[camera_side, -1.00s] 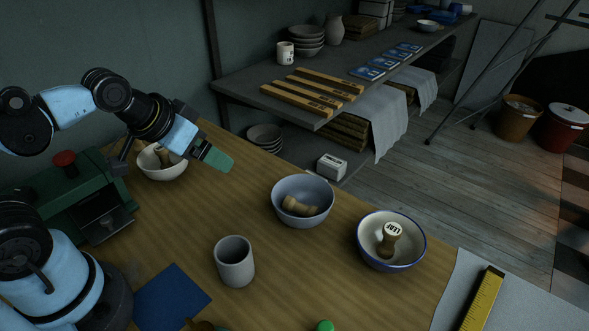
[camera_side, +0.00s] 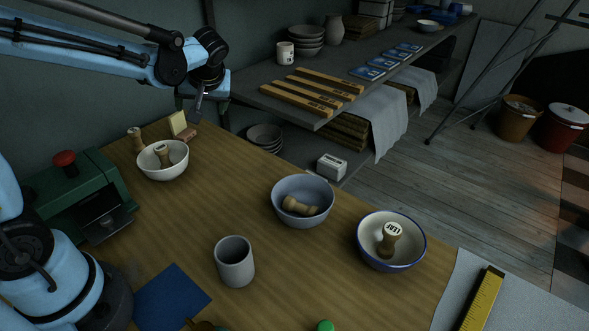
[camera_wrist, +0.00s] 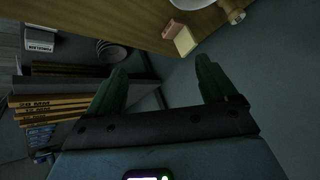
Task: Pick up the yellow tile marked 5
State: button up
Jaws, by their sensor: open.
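A small pale yellow tile (camera_side: 178,123) stands tilted at the far left edge of the table, by a pinkish block (camera_side: 186,136). In the wrist view the tile (camera_wrist: 185,41) is at the upper middle, beside the same block (camera_wrist: 172,29). No number can be read on it. My gripper (camera_wrist: 162,70) is open, with its two green fingers apart and nothing between them. In the wrist view the tile is beyond the fingertips, clear of them. In the side view my wrist is above the tile, and the fingers are hard to make out.
A wooden stamp (camera_side: 135,141) and a white bowl (camera_side: 162,173) holding another stamp are close to the tile. A dark shelf (camera_side: 245,92) with wooden strips is to the right of my wrist. A grey cup (camera_side: 235,262) and two bowls stand farther forward.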

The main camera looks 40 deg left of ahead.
jog(key=w+a+f+n+g+y, duration=0.2)
jog(key=w+a+n+y, duration=0.1)
jog(key=a+n, duration=0.15)
jog(key=n+g+y, duration=0.3)
jog(key=n+g, duration=0.1)
jog(key=n, duration=0.2)
send_near(177, 116)
jog(key=a, duration=0.1)
jog(key=shift+n, duration=0.25)
jog(key=x, duration=0.7)
jog(key=shift+s+r, duration=0.15)
jog(key=shift+s, duration=0.05)
jog(key=shift+w+f+x, duration=0.1)
jog(key=shift+f+x, duration=0.15)
jog(key=shift+x, duration=1.05)
jog(key=shift+w+f+x, duration=0.1)
jog(key=shift+f+x, duration=0.15)
jog(key=shift+x, duration=1.05)
jog(key=shift+d, duration=0.15)
jog(key=shift+c, duration=0.4)
jog(key=c, duration=1)
jog(key=shift+r, duration=0.15)
